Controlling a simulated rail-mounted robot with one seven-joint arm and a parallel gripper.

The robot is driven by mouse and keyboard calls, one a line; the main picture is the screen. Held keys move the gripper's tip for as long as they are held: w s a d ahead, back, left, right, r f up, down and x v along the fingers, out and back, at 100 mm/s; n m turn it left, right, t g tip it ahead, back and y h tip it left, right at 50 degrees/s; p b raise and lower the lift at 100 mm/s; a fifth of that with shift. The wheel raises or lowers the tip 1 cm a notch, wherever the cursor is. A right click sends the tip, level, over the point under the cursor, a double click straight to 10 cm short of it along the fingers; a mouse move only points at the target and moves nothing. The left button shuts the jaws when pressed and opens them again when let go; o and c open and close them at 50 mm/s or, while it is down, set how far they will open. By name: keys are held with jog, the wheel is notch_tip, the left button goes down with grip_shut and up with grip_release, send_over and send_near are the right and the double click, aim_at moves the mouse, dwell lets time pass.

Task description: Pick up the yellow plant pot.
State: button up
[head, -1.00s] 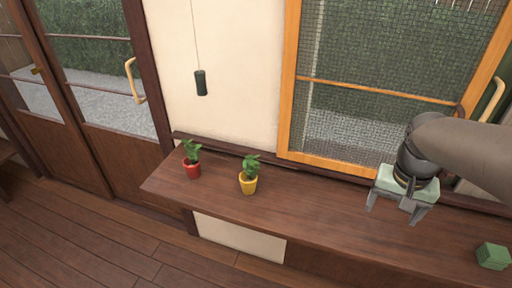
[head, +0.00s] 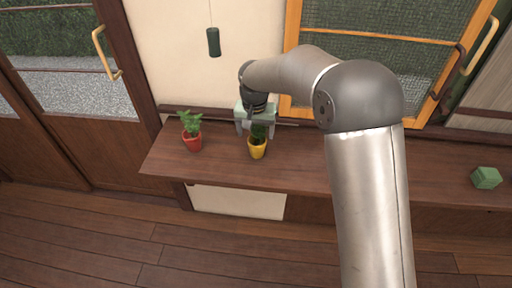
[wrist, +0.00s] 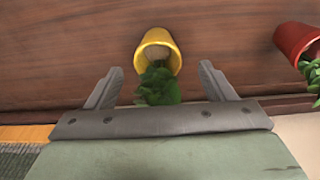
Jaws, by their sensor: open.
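The yellow plant pot (head: 257,150) stands upright on the wooden counter, and its green plant is partly hidden behind my gripper in the head view. My gripper (head: 256,133) is open above it, pointing down, with the fingers at either side of the plant. In the wrist view, the yellow pot (wrist: 158,46) shows beyond the two spread fingers of my gripper (wrist: 160,80). The leaves lie in the gap between the fingers, and the gripper is empty.
A red plant pot (head: 193,141) stands to the left on the same counter (head: 295,160), and shows at the right in the wrist view (wrist: 292,40). A green block (head: 486,177) sits at the far right. A dark cylinder (head: 213,42) hangs on a cord before the wall.

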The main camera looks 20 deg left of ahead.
aim_at(255, 138)
jog(key=f, duration=0.4)
jog(key=shift+w, duration=0.25)
jog(key=f+p, duration=0.1)
jog(key=f, duration=0.1)
jog(key=w+f, duration=0.1)
jog(key=f, duration=0.1)
jog(key=shift+f+p, duration=0.35)
jog(key=shift+f, duration=0.05)
jog(key=shift+c, duration=0.3)
jog(key=c, duration=1)
jog(key=shift+r, duration=0.1)
